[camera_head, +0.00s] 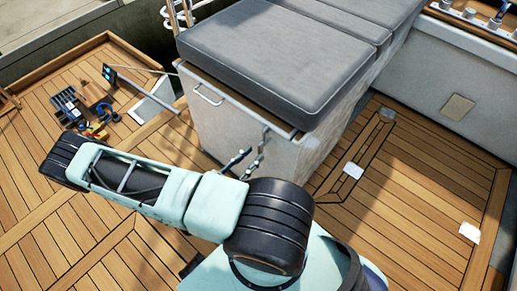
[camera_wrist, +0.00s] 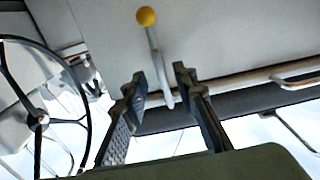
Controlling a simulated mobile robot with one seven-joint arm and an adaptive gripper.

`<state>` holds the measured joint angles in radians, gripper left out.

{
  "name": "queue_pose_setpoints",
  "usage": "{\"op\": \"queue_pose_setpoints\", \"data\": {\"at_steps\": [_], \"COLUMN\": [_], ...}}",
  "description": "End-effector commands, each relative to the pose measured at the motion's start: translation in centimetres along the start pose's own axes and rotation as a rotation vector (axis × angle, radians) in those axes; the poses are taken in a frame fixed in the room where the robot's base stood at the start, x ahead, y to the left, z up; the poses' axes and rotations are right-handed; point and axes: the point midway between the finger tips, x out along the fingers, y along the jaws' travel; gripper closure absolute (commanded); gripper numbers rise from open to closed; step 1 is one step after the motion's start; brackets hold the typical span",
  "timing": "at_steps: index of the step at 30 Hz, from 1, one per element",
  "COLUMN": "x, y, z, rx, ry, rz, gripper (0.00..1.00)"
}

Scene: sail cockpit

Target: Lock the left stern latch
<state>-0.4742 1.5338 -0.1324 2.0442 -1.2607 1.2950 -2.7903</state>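My gripper (camera_wrist: 160,75) is open in the wrist view, one finger on each side of the lever's rod, with gaps visible on both sides. Its dark fingers (camera_head: 248,160) partly show above my arm in the head view; the rest is hidden.
The pale locker (camera_head: 205,125) has a grey cushion (camera_head: 275,50) on top and a metal handle (camera_head: 208,96). A steering wheel (camera_wrist: 40,118) stands left in the wrist view. Tools (camera_head: 88,110) lie on the deck at left. The deck (camera_head: 425,185) at right is mostly clear.

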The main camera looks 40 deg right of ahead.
Motion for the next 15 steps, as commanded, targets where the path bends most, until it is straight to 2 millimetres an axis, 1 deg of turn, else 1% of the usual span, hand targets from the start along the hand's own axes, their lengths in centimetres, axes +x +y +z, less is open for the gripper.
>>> {"op": "queue_pose_setpoints", "data": {"at_steps": [1, 6, 10, 15], "x": [-1.3, -4.6, -6.3, -7.3], "y": [-0.1, -0.1, -0.1, 0.0], "z": [0.0, 0.0, 0.0, 0.0], "rx": [0.002, 0.001, 0.000, -0.001], "ry": [-0.002, -0.001, 0.000, -0.001], "rz": [-0.004, -0.003, -0.002, -0.001], "gripper": [0.74, 0.74, 0.74, 0.74]}}
